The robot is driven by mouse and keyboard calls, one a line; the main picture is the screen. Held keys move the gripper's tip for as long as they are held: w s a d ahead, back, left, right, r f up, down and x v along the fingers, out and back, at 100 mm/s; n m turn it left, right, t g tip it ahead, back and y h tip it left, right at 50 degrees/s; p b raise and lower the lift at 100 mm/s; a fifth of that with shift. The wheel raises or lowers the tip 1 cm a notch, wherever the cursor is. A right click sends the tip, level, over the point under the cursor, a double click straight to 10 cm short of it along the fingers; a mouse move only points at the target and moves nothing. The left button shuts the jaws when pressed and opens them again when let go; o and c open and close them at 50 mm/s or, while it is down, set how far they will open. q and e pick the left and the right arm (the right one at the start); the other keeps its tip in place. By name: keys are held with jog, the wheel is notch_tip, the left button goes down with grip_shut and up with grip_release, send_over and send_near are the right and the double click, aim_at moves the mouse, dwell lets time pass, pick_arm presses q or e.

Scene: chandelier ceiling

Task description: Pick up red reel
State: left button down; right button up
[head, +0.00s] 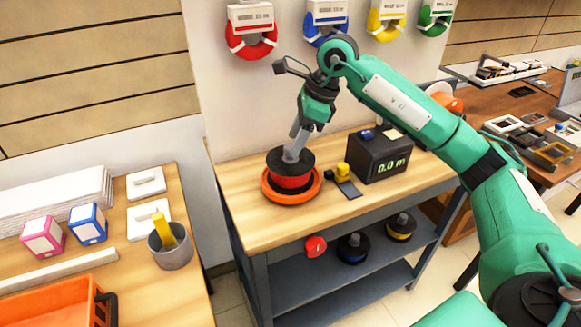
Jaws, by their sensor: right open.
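The red reel (290,182) has black flanges and sits in a round orange tray (268,193) at the left end of the wooden workbench (245,229). My right gripper (293,154) points down from above, its fingers at the top of the reel. The jaws are open; whether the fingers touch the reel's hub I cannot tell. My left gripper is not in view.
A black meter box (378,160) and a small yellow-topped device (343,175) stand right of the reel. Other reels lie on the lower shelf (340,280). Colored rings hang on the wall behind. A left table holds a grey cup (171,252) and an orange crate (60,296).

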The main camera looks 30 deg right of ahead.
jog(key=shift+x, duration=1.15)
jog(key=shift+r, duration=0.1)
grip_shut()
